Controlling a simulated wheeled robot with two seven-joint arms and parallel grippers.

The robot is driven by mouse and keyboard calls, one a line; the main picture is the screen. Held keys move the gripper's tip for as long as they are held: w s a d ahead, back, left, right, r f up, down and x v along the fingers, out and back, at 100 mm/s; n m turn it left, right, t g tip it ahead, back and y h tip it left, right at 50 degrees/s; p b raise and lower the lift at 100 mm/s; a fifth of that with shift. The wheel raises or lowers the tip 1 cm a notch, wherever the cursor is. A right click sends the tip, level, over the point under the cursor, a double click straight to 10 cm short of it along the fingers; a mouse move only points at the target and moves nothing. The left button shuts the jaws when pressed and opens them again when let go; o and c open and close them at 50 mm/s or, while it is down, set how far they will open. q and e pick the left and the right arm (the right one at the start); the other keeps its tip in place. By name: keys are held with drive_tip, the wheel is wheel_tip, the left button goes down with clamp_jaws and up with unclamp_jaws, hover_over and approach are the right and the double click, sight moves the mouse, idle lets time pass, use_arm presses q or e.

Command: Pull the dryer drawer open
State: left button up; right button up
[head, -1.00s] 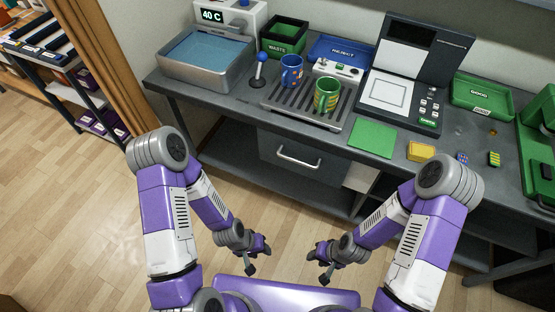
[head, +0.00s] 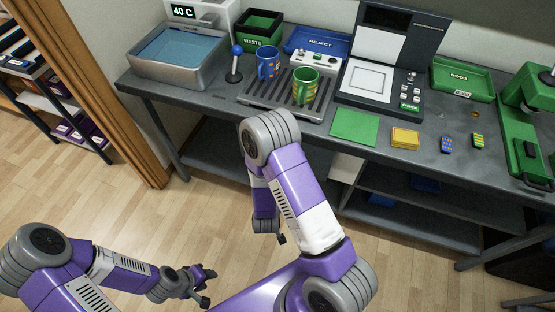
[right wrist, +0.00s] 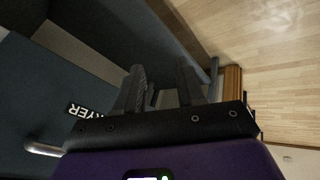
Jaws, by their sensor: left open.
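The dryer drawer shows in the right wrist view as a dark front (right wrist: 35,100) with a DRYER label (right wrist: 90,112) and a metal bar handle (right wrist: 42,148). In the head view my right arm hides the drawer. My right gripper (right wrist: 162,88) has its two dark fingers apart with nothing seen between them. The handle lies off to the side of these fingers, not between them. In the head view only a little of this gripper shows below the bench edge. My left gripper (head: 206,287) is open and empty over the floor, well away from the bench.
The bench carries a drain rack (head: 256,100) with a blue mug (head: 268,64) and a green mug (head: 305,86). A water basin (head: 150,67) stands at its left end. Open lower shelves (head: 410,205) are to the right of my right arm. The floor at left is clear.

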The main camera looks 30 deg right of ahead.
drive_tip(key=w+d+r+n+t+h+b, duration=0.1)
drive_tip(key=w+d+r+n+t+h, duration=0.15)
drive_tip(key=r+h, duration=0.3)
drive_tip(key=w+d+r+n+t+h+b, duration=0.2)
drive_tip(key=w+d+r+n+h, duration=0.15)
drive_tip(key=r, duration=0.35)
drive_tip(key=b+x, duration=0.1)
drive_tip(key=x, duration=0.7)
drive_tip(key=shift+r+b, duration=0.1)
drive_tip(key=shift+b, duration=0.25)
clamp_jaws()
